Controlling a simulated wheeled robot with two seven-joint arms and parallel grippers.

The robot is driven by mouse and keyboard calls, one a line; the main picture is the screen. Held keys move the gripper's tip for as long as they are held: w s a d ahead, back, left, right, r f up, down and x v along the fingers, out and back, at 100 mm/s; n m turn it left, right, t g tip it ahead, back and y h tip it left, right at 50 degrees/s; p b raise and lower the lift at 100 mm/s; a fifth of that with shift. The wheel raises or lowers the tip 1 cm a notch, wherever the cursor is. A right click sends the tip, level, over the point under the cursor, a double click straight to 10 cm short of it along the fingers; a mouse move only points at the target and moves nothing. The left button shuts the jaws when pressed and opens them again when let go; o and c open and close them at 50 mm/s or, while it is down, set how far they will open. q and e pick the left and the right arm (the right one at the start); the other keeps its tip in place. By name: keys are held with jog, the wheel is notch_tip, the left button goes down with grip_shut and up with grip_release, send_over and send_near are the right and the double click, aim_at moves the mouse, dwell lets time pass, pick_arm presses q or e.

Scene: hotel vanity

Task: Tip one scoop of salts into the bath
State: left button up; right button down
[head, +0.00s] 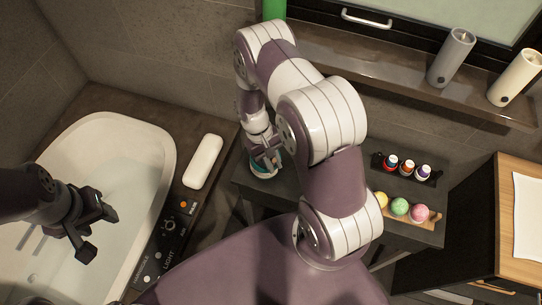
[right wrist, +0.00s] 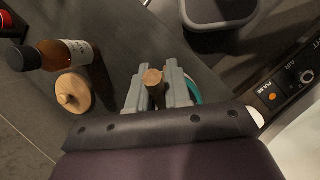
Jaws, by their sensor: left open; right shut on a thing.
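The white bath (head: 140,135) lies at the left in the head view. My left gripper (head: 86,238) is open and empty above the bath. My right gripper (head: 266,158) is at the teal-rimmed salts jar (head: 264,171) on the dark table. In the right wrist view, my right gripper (right wrist: 155,98) is shut on the scoop's wooden handle (right wrist: 152,77), whose round end points up. The teal jar (right wrist: 193,90) shows behind the fingers. The scoop's bowl and any salts are hidden. The round wooden lid (right wrist: 72,93) lies apart from the jar.
A brown bottle (right wrist: 55,55) stands beside the lid. A white bath pillow (head: 203,161) and control panel (head: 168,226) are on the bath's surround. Small bottles (head: 407,168) and coloured balls (head: 400,206) stand right of my right arm. A grey bin (right wrist: 220,12) shows beyond the table.

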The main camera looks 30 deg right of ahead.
aim_at(275, 159)
jog(key=shift+s+r+t+p, duration=0.25)
jog(key=shift+s+t+p, duration=0.05)
jog(key=shift+t+p, duration=0.1)
jog(key=shift+w+d+r+p, duration=0.1)
jog(key=shift+w+r+p, duration=0.05)
jog(key=shift+r+p, duration=0.2)
jog(key=shift+t, duration=0.6)
jog(key=r+p, duration=0.3)
jog(key=r, duration=0.1)
jog(key=shift+s+r+p, duration=0.1)
jog(key=shift+s+p, duration=0.2)
jog(key=shift+r+t+b, duration=0.15)
jog(key=shift+t+b, duration=0.65)
jog(key=shift+s+r+b, duration=0.15)
jog(key=shift+b, duration=0.2)
jog(key=shift+s+r+t+b, duration=0.25)
jog(key=shift+r+t+b, duration=0.1)
jog(key=shift+t, duration=0.15)
jog(key=shift+w+r, duration=0.1)
